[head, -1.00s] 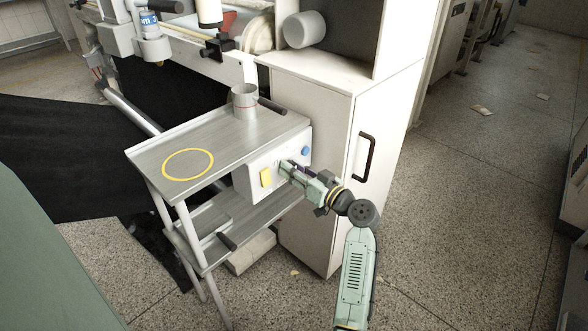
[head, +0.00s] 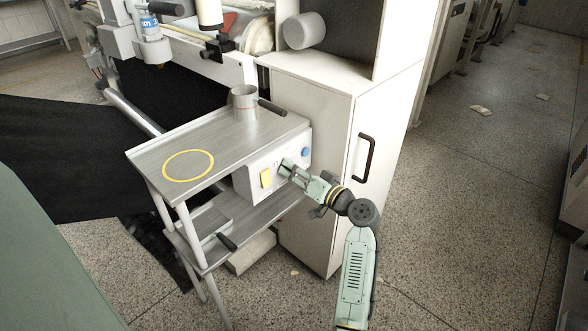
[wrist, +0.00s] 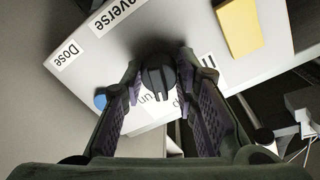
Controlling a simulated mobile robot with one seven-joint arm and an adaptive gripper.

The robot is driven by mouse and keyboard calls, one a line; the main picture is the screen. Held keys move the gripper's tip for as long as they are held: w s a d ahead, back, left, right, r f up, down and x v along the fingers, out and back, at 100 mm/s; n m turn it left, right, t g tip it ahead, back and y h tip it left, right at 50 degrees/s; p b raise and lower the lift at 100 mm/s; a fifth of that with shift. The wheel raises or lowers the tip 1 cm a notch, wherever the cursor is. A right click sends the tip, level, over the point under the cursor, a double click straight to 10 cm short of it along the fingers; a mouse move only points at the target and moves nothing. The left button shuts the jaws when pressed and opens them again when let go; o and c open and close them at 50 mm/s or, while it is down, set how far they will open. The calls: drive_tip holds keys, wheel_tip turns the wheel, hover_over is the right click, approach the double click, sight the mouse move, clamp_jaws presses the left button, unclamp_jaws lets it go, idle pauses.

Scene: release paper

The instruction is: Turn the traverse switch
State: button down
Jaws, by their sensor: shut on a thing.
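The traverse switch is a black round knob with a raised grip bar (wrist: 157,78), in the middle of the wrist view on a white control panel. A label ending in "averse" (wrist: 117,14) is printed beside it. My gripper (wrist: 160,64) has its two purple-padded fingertips closed on either side of the knob. The panel appears tilted in this view. In the head view my gripper (head: 285,167) reaches the front of the white control box (head: 250,180) under the tabletop, and its fingers hide the knob there.
A blue button (head: 305,152) and a yellow note (head: 265,178) flank the knob on the box. The grey table (head: 225,140) holds a metal cup (head: 243,108) and a yellow ring mark. A white cabinet (head: 330,220) stands close behind to the right.

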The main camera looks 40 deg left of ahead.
drive_tip(key=m+p, duration=0.2)
drive_tip(key=m, duration=0.3)
drive_tip(key=shift+m, duration=0.4)
idle(0.4)
drive_tip(key=c, duration=1.3)
unclamp_jaws()
drive_tip(key=d, duration=0.4)
drive_tip(key=s+d, duration=0.1)
drive_tip(key=d, duration=0.7)
drive_tip(key=shift+s+r, duration=0.15)
drive_tip(key=shift+r, duration=0.1)
